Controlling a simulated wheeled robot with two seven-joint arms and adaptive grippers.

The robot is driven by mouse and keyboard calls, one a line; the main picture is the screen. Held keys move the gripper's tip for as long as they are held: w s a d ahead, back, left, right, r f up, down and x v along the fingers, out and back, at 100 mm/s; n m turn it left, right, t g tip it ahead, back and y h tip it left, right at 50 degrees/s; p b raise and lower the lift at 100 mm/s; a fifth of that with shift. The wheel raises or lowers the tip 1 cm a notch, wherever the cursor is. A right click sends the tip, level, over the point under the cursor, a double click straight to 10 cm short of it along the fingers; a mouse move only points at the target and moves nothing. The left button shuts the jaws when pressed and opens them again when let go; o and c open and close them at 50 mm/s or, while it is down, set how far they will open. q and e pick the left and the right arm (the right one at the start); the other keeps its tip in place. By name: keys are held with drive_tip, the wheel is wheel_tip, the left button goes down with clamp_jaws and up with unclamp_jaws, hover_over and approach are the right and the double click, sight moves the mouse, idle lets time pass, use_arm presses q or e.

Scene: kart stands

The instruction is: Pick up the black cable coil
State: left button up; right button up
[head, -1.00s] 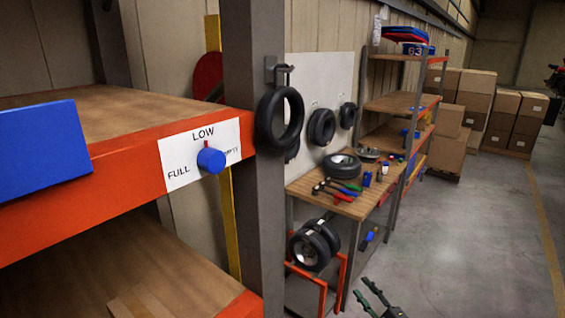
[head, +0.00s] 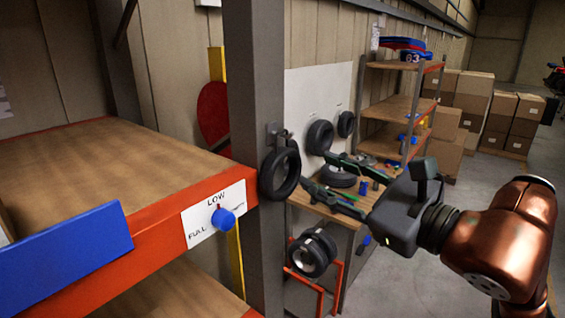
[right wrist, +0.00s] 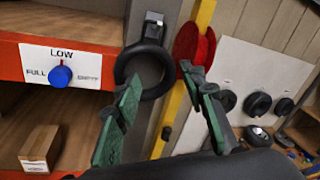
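The black cable coil (head: 266,181) hangs as a thick black ring from a hook on the grey post. In the right wrist view the fingers (right wrist: 160,73) are spread wide, and the right one overlaps the red disc behind. I cannot tell whether the left finger touches the coil. My left gripper is not in view.
The grey post (head: 248,100) stands beside an orange-edged shelf (head: 150,240) with a blue knob (head: 223,218) and a blue panel (head: 65,260). Behind are a workbench with tools, a red tyre stand (head: 305,285) and stacked boxes (head: 508,115). Floor at right is free.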

sight(295, 158)
drive_tip(key=p+x, duration=0.1)
drive_tip(key=x, duration=0.1)
drive_tip(key=p+x, duration=0.1)
drive_tip(key=x, duration=0.1)
drive_tip(key=p+x, duration=0.1)
drive_tip(key=x, duration=0.2)
drive_tip(key=shift+w+d+f, duration=0.1)
drive_tip(key=shift+w+d, duration=0.2)
drive_tip(key=shift+d, duration=0.1)
drive_tip(key=shift+w+a+f, duration=0.1)
drive_tip(key=shift+w+a, duration=0.2)
drive_tip(key=shift+s+d, duration=0.1)
drive_tip(key=shift+c, duration=0.9)
clamp_jaws()
